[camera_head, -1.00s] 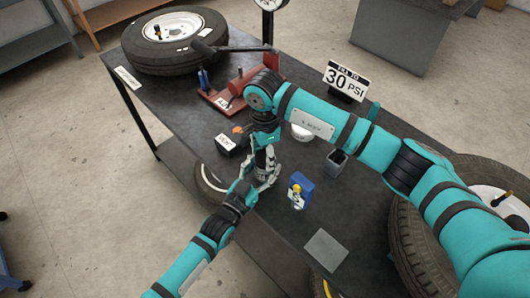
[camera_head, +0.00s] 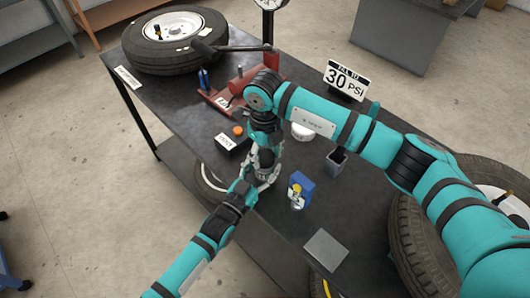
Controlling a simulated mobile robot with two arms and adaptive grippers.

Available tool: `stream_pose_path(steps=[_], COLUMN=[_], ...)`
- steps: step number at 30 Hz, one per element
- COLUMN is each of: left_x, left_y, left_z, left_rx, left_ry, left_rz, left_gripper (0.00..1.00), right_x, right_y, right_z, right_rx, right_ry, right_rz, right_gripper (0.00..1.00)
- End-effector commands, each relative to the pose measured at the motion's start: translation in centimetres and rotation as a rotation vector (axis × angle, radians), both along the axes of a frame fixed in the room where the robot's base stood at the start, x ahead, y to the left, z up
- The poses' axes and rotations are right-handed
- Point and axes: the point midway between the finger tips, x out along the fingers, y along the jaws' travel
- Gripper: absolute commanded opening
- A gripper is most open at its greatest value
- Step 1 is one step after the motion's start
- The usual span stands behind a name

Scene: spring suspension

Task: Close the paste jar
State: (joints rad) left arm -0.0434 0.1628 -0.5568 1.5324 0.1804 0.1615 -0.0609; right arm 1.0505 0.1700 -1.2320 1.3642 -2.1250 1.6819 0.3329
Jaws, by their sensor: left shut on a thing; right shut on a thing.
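My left gripper (camera_head: 246,187) comes in from the lower left and meets my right gripper (camera_head: 264,178) over the near left edge of the dark table. The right gripper points down from above. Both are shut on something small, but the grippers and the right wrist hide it. I cannot make out the paste jar or its lid between them. A white round tub (camera_head: 301,132) with unreadable lettering stands on the table, partly behind my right arm.
A black box (camera_head: 232,143) with an orange knob is just left of the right wrist. A blue block with a small bottle (camera_head: 298,196), a grey cup (camera_head: 336,161) and a grey plate (camera_head: 326,249) stand to the right. A tyre (camera_head: 174,40) lies at the back left.

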Motion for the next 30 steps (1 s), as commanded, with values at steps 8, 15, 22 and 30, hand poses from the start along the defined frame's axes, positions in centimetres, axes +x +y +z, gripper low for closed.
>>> stream_pose_path(steps=[8,15,22,30], left_x=[-0.1,-0.1,0.0,0.0], left_y=[0.0,0.0,0.0,0.0], left_z=[-0.1,-0.1,-0.1,-0.1], left_rx=[0.001,0.001,0.001,0.001], left_ry=[0.003,0.003,0.003,0.003], left_rz=[-0.001,0.0,0.0,0.0], left_gripper=[0.0,0.0,0.0,0.0], right_x=[0.0,0.0,0.2,0.1], right_y=[0.0,0.0,0.0,0.0], right_z=[0.0,0.0,2.2,8.0], right_rx=[0.0,-0.001,0.001,0.001], right_ry=[-0.001,-0.001,-0.005,-0.005], right_rz=[0.002,0.003,0.003,0.004], right_gripper=[0.75,0.75,0.75,0.75])
